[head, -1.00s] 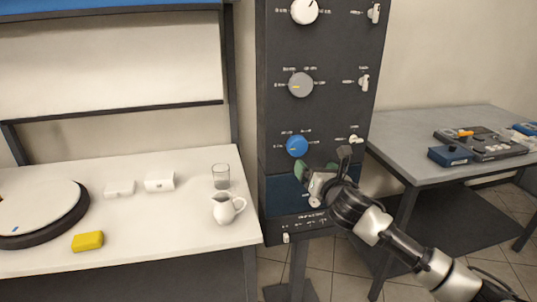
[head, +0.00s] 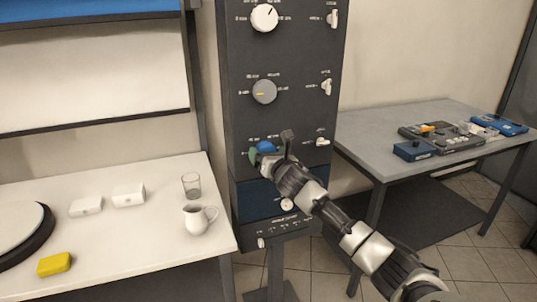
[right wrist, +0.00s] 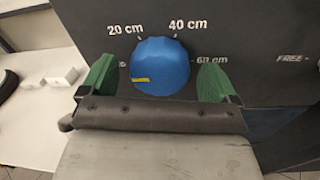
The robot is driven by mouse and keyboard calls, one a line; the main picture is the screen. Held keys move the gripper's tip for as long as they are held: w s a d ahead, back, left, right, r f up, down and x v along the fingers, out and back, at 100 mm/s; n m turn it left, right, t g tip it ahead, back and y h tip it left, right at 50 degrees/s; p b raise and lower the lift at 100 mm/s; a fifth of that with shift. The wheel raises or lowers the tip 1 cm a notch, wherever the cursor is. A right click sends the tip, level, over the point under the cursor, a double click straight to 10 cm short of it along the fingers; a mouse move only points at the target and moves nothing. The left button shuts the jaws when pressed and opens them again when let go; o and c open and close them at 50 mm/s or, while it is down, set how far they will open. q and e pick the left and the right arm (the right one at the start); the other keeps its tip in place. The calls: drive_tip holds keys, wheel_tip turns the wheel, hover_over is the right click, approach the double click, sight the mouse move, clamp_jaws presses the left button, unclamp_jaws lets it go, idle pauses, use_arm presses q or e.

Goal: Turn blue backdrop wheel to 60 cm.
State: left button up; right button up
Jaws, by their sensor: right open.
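The blue backdrop wheel (right wrist: 160,62) is a round knob on the dark panel, between the two green fingertips of my right gripper (right wrist: 158,78) in the right wrist view. The fingers are open, one on each side, with a visible gap to the wheel. Its yellow mark sits at its lower left, near a label the left finger partly hides. The labels 20 cm, 40 cm and, at the right, 60 cm are readable. In the head view the wheel (head: 266,146) is partly covered by my right gripper (head: 268,157). My left gripper is not in view.
Above the wheel on the panel are a grey knob (head: 264,91) and a white knob (head: 264,17). Toggle switches (head: 323,141) line its right side. A white table (head: 130,235) with a jug (head: 198,218) stands left, a grey table (head: 400,120) right.

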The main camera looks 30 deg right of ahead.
drive_tip(key=c, duration=0.9)
drive_tip(key=shift+c, duration=0.2)
